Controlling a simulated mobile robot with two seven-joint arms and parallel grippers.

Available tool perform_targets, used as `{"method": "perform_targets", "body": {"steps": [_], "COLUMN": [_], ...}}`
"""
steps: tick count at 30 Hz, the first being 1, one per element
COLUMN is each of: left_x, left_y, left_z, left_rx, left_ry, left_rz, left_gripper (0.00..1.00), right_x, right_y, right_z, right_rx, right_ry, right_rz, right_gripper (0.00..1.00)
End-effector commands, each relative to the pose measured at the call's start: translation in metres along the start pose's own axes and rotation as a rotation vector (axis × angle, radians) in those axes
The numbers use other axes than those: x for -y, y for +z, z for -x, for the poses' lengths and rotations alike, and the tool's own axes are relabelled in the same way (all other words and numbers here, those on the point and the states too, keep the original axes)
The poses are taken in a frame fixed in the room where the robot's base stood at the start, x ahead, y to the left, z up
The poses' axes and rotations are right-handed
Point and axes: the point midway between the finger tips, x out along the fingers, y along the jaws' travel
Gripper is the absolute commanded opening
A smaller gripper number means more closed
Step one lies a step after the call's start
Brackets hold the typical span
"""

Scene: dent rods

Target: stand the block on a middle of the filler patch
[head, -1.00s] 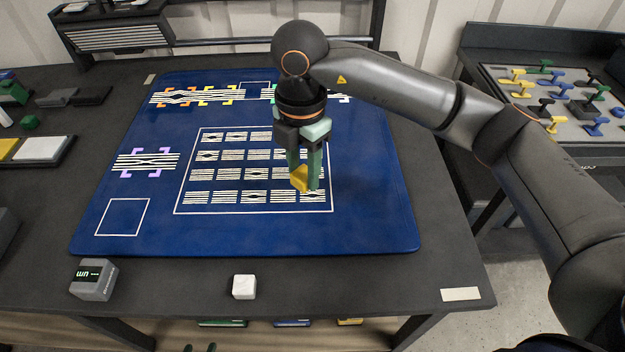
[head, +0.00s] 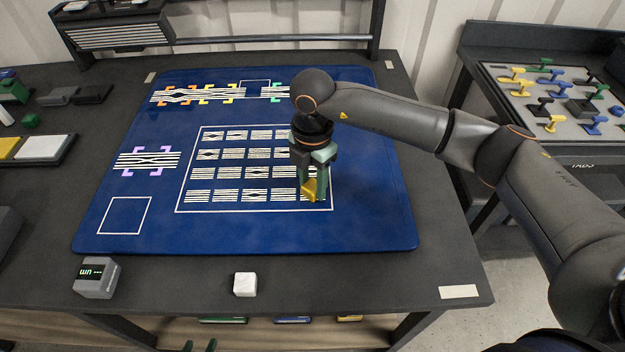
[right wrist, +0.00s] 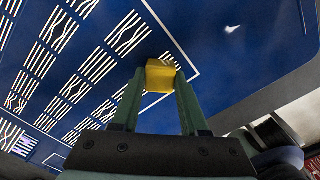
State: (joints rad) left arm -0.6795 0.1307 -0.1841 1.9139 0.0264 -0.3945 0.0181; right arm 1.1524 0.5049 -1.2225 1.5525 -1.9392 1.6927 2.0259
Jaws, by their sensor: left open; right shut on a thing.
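My right gripper (head: 314,192) is shut on a yellow block (head: 309,190). It is over the lower right corner of the white-outlined grid (head: 255,211) on the blue mat (head: 370,225). In the right wrist view the yellow block (right wrist: 160,76) sits between the green fingertips (right wrist: 158,88). I cannot tell whether the block touches the mat. The grid holds rows of striped patches, some with a diamond-shaped bulge; which is the filler patch I cannot tell. The lower right patch is partly hidden by my gripper.
A striped strip (head: 193,97) with coloured corner brackets runs along the mat's back. A purple-bracketed patch (head: 147,160) and an empty white square (head: 124,215) lie left. A grey display box (head: 97,278) and white cube (head: 245,284) stand at the table's front. The mat's right side is clear.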

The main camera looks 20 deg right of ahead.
Motion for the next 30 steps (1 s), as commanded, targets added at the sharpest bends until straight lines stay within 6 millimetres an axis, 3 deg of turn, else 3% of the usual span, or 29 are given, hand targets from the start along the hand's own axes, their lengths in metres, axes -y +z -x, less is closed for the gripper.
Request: {"method": "perform_targets", "body": {"steps": [2, 3, 10, 22, 30], "left_x": [0.000, 0.000, 0.000, 0.000, 0.000], "left_y": [0.002, 0.002, 0.001, -0.001, 0.003], "left_z": [-0.002, -0.002, -0.001, 0.000, -0.003], "left_rx": [0.000, 0.000, -0.001, -0.002, -0.002], "left_ry": [0.000, 0.000, 0.000, 0.000, 0.000], "left_rz": [0.000, 0.000, 0.000, 0.000, 0.000], "left_gripper": [0.50, 0.50, 0.50, 0.50, 0.50], "right_x": [0.000, 0.000, 0.000, -0.001, -0.001], "right_y": [0.000, 0.000, 0.000, 0.000, 0.000], "right_z": [-0.004, -0.003, -0.003, 0.007, 0.062], "right_rx": [0.000, 0.000, 0.000, 0.000, 0.002], "right_ry": [0.000, 0.000, 0.000, 0.002, 0.006], "right_rz": [0.000, 0.000, 0.000, 0.001, 0.000], "right_gripper": [0.00, 0.46, 0.72, 0.74, 0.74]}}
